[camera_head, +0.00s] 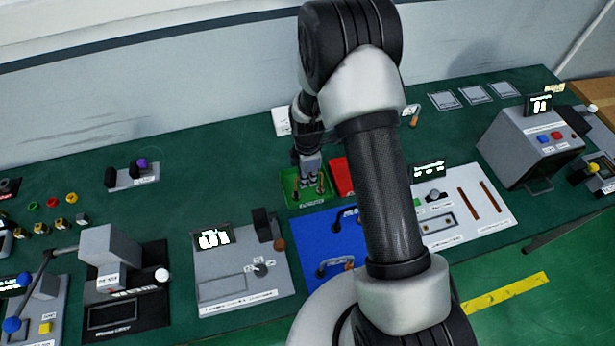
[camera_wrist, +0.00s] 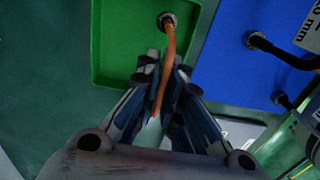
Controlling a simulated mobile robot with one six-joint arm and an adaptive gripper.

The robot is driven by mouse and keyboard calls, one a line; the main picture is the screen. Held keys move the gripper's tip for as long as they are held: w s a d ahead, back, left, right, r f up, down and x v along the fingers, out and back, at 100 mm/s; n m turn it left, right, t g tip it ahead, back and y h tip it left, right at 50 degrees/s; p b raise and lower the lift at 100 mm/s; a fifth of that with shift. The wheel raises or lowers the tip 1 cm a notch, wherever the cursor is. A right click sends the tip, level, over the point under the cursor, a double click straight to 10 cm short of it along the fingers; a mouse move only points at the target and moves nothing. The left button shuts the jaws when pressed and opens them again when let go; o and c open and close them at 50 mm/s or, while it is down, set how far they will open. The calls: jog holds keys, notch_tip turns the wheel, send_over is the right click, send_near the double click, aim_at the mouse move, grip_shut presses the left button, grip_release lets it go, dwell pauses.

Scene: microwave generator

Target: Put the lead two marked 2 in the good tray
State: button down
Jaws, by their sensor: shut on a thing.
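My gripper (camera_head: 309,181) reaches down over the green tray (camera_head: 303,202), left of the red tray (camera_head: 341,177). In the wrist view my gripper (camera_wrist: 165,70) is shut on an orange lead (camera_wrist: 170,45). The lead has a round metal end that shows against the green tray (camera_wrist: 115,40). I cannot tell whether the lead touches the tray floor, and no number can be read on it. The tray's front label is too small to read. Part of the lead is hidden by the fingers.
A blue mat (camera_head: 318,229) with black leads (camera_head: 335,266) lies in front of the trays. A grey instrument (camera_head: 240,275) stands to the left, and a white panel (camera_head: 460,208) to the right. Bare green bench (camera_head: 215,150) lies left of the green tray.

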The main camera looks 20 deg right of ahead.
jog(key=c, duration=1.8)
grip_release()
jog(key=shift+o, duration=0.2)
notch_tip(320, 180, up, 12)
jog(key=shift+f+p, duration=0.1)
jog(key=shift+p, duration=0.85)
jog(key=s+r+m+t, duration=0.1)
jog(key=s+r+m, duration=0.3)
jog(key=r, duration=0.5)
jog(key=s+r+m+t, duration=0.1)
jog(key=s+r+m, duration=0.35)
jog(key=r, duration=0.45)
jog(key=s+r+m+t, duration=0.1)
jog(key=s+r+m, duration=0.2)
jog(key=s, duration=0.5)
jog(key=s+r+m+t, duration=0.1)
jog(key=s+r+m, duration=0.3)
jog(key=s+m, duration=0.2)
jog(key=s, duration=0.2)
jog(key=shift+s+t, duration=0.3)
jog(key=shift+m, duration=0.25)
